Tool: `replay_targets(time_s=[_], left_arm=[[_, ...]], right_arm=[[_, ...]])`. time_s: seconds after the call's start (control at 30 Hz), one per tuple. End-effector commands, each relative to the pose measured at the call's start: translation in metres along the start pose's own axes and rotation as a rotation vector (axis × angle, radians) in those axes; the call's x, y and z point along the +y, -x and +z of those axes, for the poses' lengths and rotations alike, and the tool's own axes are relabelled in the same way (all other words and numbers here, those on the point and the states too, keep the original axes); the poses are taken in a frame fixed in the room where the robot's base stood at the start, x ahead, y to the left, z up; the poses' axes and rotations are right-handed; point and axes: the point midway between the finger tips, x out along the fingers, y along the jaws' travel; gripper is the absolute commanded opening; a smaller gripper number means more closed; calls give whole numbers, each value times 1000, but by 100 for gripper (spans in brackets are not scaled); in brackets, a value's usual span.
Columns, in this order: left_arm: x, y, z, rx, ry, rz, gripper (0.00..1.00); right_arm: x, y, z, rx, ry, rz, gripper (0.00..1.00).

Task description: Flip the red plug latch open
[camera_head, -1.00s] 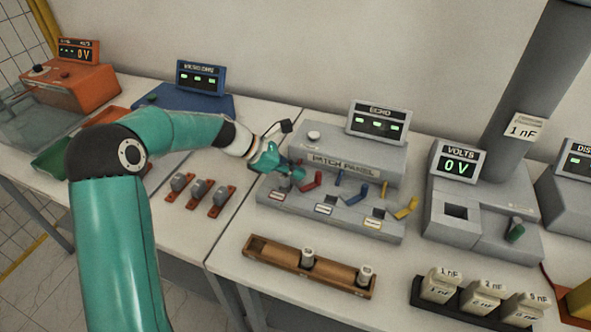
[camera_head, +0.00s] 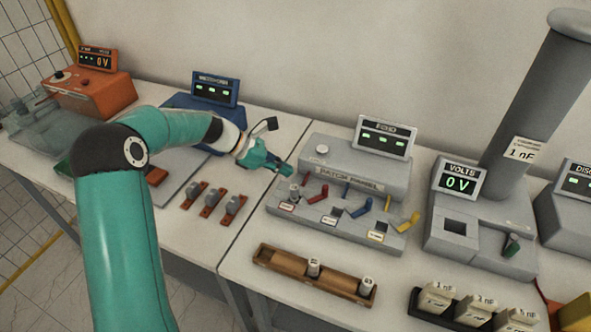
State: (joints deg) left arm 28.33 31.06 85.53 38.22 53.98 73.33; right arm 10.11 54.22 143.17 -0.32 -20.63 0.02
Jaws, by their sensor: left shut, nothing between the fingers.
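The patch panel (camera_head: 345,180) is a grey sloped console with a row of coloured latches on its front. The red plug latch (camera_head: 318,195) is the leftmost one, its lever angled out to the right of its socket. The blue latch (camera_head: 361,208) and the yellow latch (camera_head: 405,223) beside it sit in a similar pose. A grey-white plug (camera_head: 294,192) stands to the left of the red latch. My left gripper (camera_head: 286,170) is shut and empty, above the panel's left end and up-left of the red latch, apart from it. My right gripper is out of view.
A wooden tray (camera_head: 290,264) with two small cylinders lies in front of the panel. The VOLTS meter (camera_head: 458,181) and a grey column (camera_head: 540,85) stand to the right. Several small switches (camera_head: 212,200) lie left of the panel. A strip of table before the panel is clear.

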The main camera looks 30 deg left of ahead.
Motion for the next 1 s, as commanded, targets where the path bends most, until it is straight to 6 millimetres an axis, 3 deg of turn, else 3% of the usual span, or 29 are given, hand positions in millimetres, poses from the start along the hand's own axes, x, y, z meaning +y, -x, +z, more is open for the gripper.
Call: replay_targets(time_s=[0.03,0.23,1.0], left_arm=[[3,11,4,0,1,1,0],[9,24,4,0,-1,-2,0],[9,22,5,-1,-6,-7,0]], right_arm=[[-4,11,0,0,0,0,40],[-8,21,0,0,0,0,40],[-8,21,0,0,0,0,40]])
